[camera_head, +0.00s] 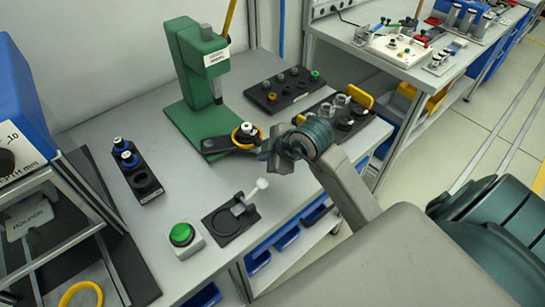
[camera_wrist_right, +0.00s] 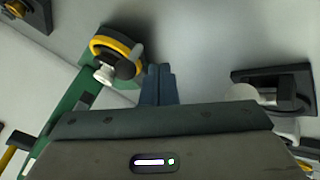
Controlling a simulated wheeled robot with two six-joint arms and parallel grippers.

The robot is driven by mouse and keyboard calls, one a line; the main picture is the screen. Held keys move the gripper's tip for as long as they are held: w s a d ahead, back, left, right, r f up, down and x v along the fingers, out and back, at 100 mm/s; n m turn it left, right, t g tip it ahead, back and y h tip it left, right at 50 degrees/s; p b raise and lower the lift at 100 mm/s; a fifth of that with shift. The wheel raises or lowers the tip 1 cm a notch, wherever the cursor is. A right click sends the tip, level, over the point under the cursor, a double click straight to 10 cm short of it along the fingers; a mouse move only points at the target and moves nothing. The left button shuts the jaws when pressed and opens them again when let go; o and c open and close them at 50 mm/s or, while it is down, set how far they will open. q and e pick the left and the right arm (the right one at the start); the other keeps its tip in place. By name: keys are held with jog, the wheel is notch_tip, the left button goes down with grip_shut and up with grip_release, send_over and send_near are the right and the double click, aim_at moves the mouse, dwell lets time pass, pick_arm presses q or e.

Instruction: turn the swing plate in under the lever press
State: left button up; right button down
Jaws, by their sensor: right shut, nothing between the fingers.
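The green lever press (camera_head: 200,70) stands on the grey table, its ram (camera_head: 216,90) pointing down over a green base. The dark swing plate (camera_head: 222,145) with a yellow ring (camera_head: 236,142) sits at the right front of the base, out to the side of the ram. A white-topped part is within the ring. My right gripper (camera_head: 270,152) is shut and empty just right of the swing plate. In the right wrist view its closed fingers (camera_wrist_right: 158,84) are beside the ring (camera_wrist_right: 97,45); I cannot tell whether they touch. My left gripper is out of view.
A black fixture with a white-knobbed lever (camera_head: 232,215) and a green button (camera_head: 182,235) are at the front. A tray with blue-ringed parts (camera_head: 138,172) lies left. Black trays (camera_head: 285,90) lie behind my right gripper. Table between them is clear.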

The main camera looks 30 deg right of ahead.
jog(key=shift+w+d+r, duration=0.1)
jog(key=shift+w+d, duration=0.3)
jog(key=shift+w, duration=0.35)
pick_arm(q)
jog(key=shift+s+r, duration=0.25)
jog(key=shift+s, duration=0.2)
pick_arm(e)
jog(key=shift+w, duration=0.1)
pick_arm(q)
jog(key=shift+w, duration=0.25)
